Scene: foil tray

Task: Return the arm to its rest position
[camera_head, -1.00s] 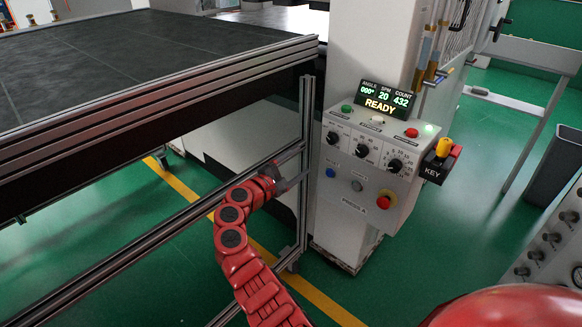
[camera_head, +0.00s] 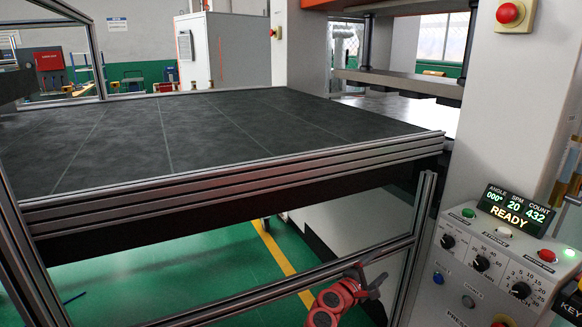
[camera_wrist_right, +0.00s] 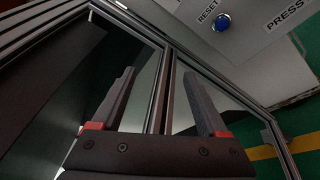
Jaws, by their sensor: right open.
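My right arm, red, comes in from the bottom of the head view. Its right gripper (camera_head: 372,276) has dark fingers and is just left of the metal frame's upright post, below and left of the press control panel (camera_head: 495,262). In the right wrist view the gripper (camera_wrist_right: 160,76) has its two dark fingers spread apart with nothing between them. The frame bars show behind the fingers there. A blue button (camera_wrist_right: 222,22) marked RESET on the panel is beyond them. My left gripper is not in view.
A large dark table (camera_head: 230,130) with aluminium rails (camera_head: 240,178) fills the middle. The upright post (camera_head: 418,240) stands close to my gripper. The panel display (camera_head: 515,211) reads READY. Green floor (camera_head: 160,270) is open under the table.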

